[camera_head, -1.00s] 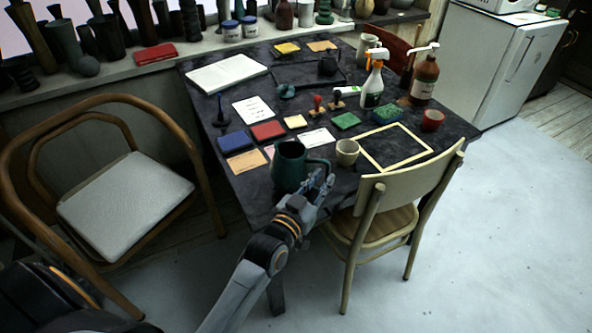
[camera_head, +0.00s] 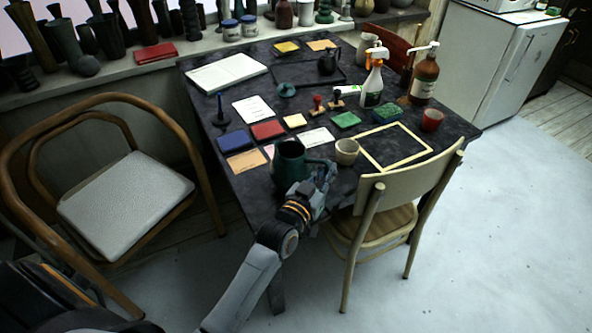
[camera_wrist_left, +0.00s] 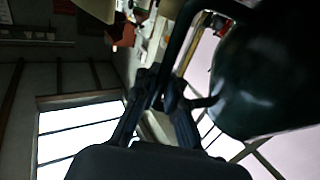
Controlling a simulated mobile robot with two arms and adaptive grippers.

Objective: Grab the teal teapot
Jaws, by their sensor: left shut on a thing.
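The teal teapot (camera_head: 288,160), dark green-teal and glossy, stands upright near the front edge of the dark table, with its handle toward the right. My left gripper (camera_head: 325,172) is at the handle side, just right of the body. In the left wrist view, the teapot's body (camera_wrist_left: 265,85) fills the right side. There my left gripper's fingers (camera_wrist_left: 163,92) are shut on the curved dark handle (camera_wrist_left: 180,40). The exact contact is dark and partly hidden. My right gripper is not in view.
A small beige cup (camera_head: 347,151) stands close right of the gripper. A wooden chair (camera_head: 405,190) is at the table's front right, near my arm. Coloured blocks (camera_head: 268,130), cards, a wooden frame (camera_head: 425,155) and bottles (camera_head: 424,80) cover the table. Another chair (camera_head: 125,190) stands left.

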